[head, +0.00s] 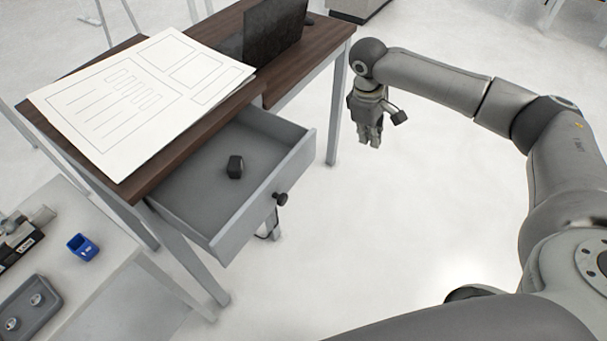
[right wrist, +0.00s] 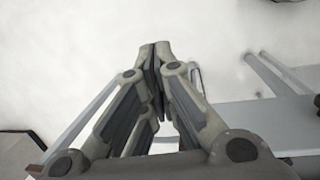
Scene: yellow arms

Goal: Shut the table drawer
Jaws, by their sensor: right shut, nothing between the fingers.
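The table drawer (head: 262,200) is grey and pulled well out from under the brown table (head: 322,38) in the head view. A dark knob (head: 280,198) is on its front panel. A small black block (head: 235,167) lies inside the drawer. My right gripper (head: 371,142) points down over the floor, to the right of the drawer front and apart from it. It is shut and empty. In the right wrist view the fingertips (right wrist: 155,46) meet. My left gripper is not in view.
A large white sheet (head: 140,95) and a dark monitor-like panel (head: 272,38) are on the tabletop. A lower white table at the left holds a blue cup (head: 82,247) and a grey tray (head: 30,305). The floor (head: 400,230) in front of the drawer is clear.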

